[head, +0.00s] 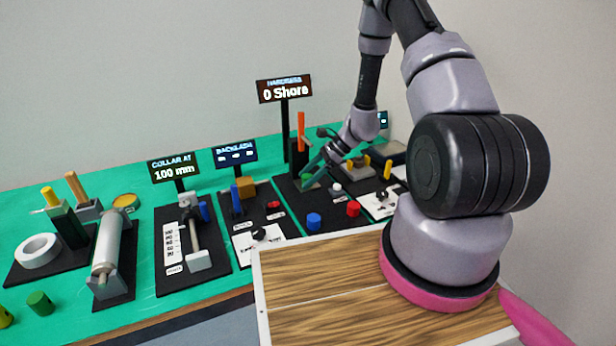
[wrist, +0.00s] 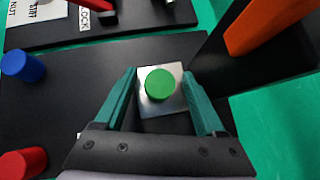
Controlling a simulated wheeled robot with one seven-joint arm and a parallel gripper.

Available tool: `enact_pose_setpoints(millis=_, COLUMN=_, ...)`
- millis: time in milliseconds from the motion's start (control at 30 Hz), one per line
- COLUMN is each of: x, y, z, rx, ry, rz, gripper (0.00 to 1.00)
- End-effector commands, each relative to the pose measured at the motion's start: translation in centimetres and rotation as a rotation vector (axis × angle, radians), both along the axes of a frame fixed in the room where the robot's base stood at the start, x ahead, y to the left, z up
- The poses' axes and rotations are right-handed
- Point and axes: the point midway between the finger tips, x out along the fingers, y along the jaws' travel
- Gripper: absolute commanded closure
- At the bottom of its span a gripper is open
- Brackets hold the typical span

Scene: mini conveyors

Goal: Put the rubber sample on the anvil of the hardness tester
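The hardness tester is a black stand (head: 297,160) with an orange upright part; its sign (head: 284,89) reads 0 Shore. In the wrist view its orange part (wrist: 265,22) is at the upper right. A green round piece (wrist: 159,84), which seems to be the rubber sample, sits on the square silver anvil plate (wrist: 174,109). My gripper (wrist: 159,73) is open, with a teal finger on each side of the green piece and a gap on both sides.
A blue cylinder (head: 314,221) and a red cylinder (head: 353,208) stand on the black base (head: 331,195) in front of the tester. The backlash station's sign (head: 235,153) is to the left. A white tape roll (head: 38,250) lies far left. Green table shows between stations.

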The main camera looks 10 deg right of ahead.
Motion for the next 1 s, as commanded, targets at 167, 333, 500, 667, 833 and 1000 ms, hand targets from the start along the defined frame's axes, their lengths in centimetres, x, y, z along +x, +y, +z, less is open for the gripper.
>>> enact_pose_setpoints(millis=167, x=0.0, y=0.0, z=0.1, rx=0.0, ry=-0.001, rz=0.001, gripper=0.28)
enact_pose_setpoints(millis=333, x=0.0, y=-1.1, z=1.4, rx=0.001, ry=-0.003, rz=-0.001, gripper=0.28)
enact_pose_setpoints(millis=500, x=-0.1, y=-3.7, z=4.0, rx=-0.001, ry=-0.004, rz=-0.003, gripper=0.28)
enact_pose_setpoints(millis=667, x=-0.3, y=-6.1, z=6.3, rx=-0.001, ry=-0.003, rz=-0.002, gripper=0.28)
enact_pose_setpoints(millis=833, x=-0.4, y=-7.7, z=8.1, rx=0.0, ry=-0.002, rz=-0.001, gripper=0.28)
enact_pose_setpoints(millis=1000, x=-0.6, y=-8.5, z=8.7, rx=0.0, ry=0.0, rz=0.0, gripper=0.28)
